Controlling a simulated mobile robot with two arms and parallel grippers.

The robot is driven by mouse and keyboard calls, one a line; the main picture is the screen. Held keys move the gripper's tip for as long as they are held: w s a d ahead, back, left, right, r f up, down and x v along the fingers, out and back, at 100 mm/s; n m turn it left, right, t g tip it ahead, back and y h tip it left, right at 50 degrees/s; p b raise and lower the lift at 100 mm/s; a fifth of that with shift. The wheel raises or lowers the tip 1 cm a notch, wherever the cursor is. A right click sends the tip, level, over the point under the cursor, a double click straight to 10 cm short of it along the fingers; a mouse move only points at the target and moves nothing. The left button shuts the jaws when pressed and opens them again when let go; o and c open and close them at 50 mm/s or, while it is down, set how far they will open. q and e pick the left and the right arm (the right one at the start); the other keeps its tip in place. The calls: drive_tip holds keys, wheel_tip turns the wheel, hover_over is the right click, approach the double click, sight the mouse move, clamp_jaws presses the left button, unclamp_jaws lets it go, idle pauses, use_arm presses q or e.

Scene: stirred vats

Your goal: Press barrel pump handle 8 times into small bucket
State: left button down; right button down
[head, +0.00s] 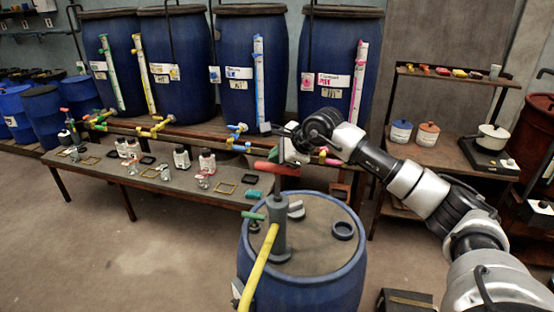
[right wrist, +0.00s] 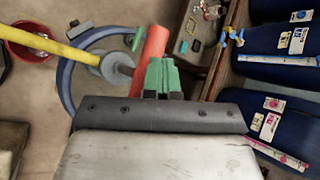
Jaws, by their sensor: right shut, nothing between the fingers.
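The blue barrel (head: 300,292) stands at the front centre. A grey pump (head: 279,235) rises from its lid, with a red handle (head: 268,167) on top and a yellow hose (head: 259,268) running down left. My right gripper (head: 286,160) is shut, with nothing held, right at the handle. In the right wrist view, its green fingertips (right wrist: 161,76) overlap the edge of the red handle (right wrist: 150,52); I cannot tell whether they touch. A small red bucket (right wrist: 14,36) stands on the floor near the hose in that view. My left gripper does not show.
Behind the barrel is a long low bench (head: 130,178) with bottles and small trays. Large blue vats (head: 254,95) with taps stand behind it. A shelf (head: 440,160) with pots is at right. The floor at left is clear.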

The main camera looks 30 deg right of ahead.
drive_tip(key=shift+s+f+b, duration=0.1)
drive_tip(key=shift+f+b, duration=2.5)
drive_tip(key=shift+f, duration=0.7)
idle(1.8)
drive_tip(key=shift+w+r+p, duration=0.2)
drive_tip(key=shift+r+p, duration=1.95)
drive_tip(key=shift+r, duration=1.55)
drive_tip(key=shift+r+p, duration=1.8)
drive_tip(key=shift+r, duration=1.25)
